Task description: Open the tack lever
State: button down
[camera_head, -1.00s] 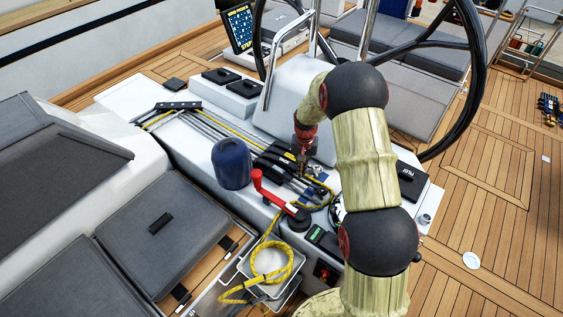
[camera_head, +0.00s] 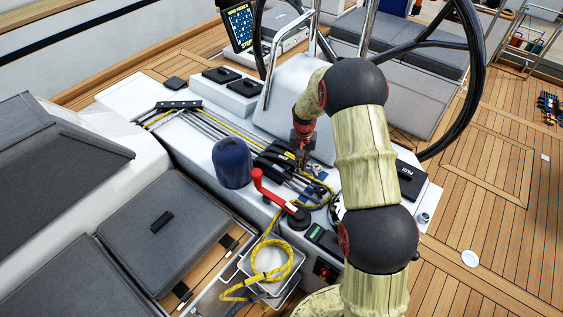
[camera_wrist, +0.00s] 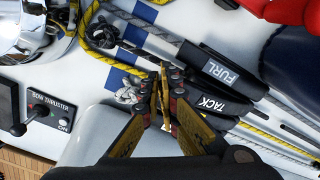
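The tack lever (camera_wrist: 205,103) is a dark clutch handle with a white TACK label, lying down in the wrist view beside a second lever labelled FURL (camera_wrist: 220,68). My gripper (camera_wrist: 164,76) reaches in from below, its fingers close together at the left end of the tack lever. The small gap between the fingertips does not show clearly, and I cannot tell whether they touch the lever. In the head view my gripper (camera_head: 302,165) points down at the bank of levers (camera_head: 276,166), partly hiding it.
A red winch handle (camera_head: 280,192) and a dark blue rounded cover (camera_head: 232,162) stand close to the levers. A yellow rope (camera_head: 288,262) hangs over a bin. A bow thruster panel (camera_wrist: 42,112) and a shiny metal winch (camera_wrist: 22,25) lie left in the wrist view.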

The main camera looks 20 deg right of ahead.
jog(key=shift+w+a+r, duration=0.1)
jog(key=shift+w+r, duration=0.05)
jog(key=shift+w+a+r+p, duration=0.1)
jog(key=shift+w+r+p, duration=0.05)
jog(key=shift+r+p, duration=0.2)
jog(key=shift+w+a+r+p, duration=0.1)
jog(key=shift+r+p, duration=0.1)
jog(key=shift+r, duration=0.3)
jog(key=shift+w+a+r+p, duration=0.25)
jog(key=shift+a+r+p, duration=0.05)
jog(key=shift+r+p, duration=0.3)
jog(key=shift+r, duration=0.15)
jog(key=shift+w+a+r+p, duration=0.4)
jog(key=shift+w+r+p, duration=0.05)
jog(key=shift+r, duration=0.2)
jog(key=shift+a, duration=0.1)
